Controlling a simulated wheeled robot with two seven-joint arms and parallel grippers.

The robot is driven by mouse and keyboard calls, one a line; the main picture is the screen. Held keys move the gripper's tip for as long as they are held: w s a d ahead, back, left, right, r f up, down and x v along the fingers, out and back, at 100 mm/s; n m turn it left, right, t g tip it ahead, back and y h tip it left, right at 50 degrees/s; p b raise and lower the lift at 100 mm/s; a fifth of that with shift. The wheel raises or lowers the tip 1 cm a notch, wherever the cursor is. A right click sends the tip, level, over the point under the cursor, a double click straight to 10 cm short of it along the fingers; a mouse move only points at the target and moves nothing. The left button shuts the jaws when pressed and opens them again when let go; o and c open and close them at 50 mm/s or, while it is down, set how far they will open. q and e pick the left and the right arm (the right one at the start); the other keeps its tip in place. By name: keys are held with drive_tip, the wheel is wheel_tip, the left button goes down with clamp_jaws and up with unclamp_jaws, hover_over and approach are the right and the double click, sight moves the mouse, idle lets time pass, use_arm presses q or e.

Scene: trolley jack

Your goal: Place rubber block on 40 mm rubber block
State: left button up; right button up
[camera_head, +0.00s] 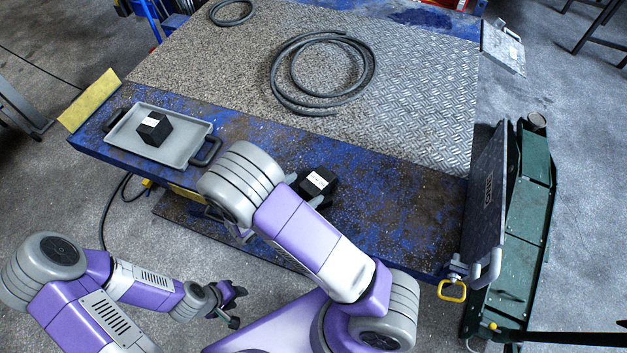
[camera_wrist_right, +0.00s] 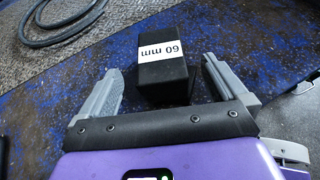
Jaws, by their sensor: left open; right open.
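A black rubber block (camera_head: 317,184) with a white label sits on the blue platform edge. In the right wrist view, the label on this block (camera_wrist_right: 166,62) reads 60 mm. My right gripper (camera_wrist_right: 162,78) is open, with one finger on each side of this block and visible gaps between. In the head view my right arm hides most of that gripper. Another black block (camera_head: 154,129) with a white label sits in a grey tray (camera_head: 190,158) at the left; its label is too small to read. My left gripper (camera_head: 232,302) is open and empty, low over the floor, away from both blocks.
A black hose coil (camera_head: 322,104) lies on the metal tread plate (camera_head: 425,105). A smaller ring (camera_head: 231,12) lies at the back. The green trolley jack (camera_head: 528,215) stands at the right, beside a grey panel (camera_head: 487,195). Blue surface between tray and 60 mm block is partly behind my arm.

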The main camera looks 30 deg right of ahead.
drive_tip(key=v, duration=0.5)
drive_tip(key=shift+a+p, duration=0.1)
drive_tip(key=shift+p, duration=0.25)
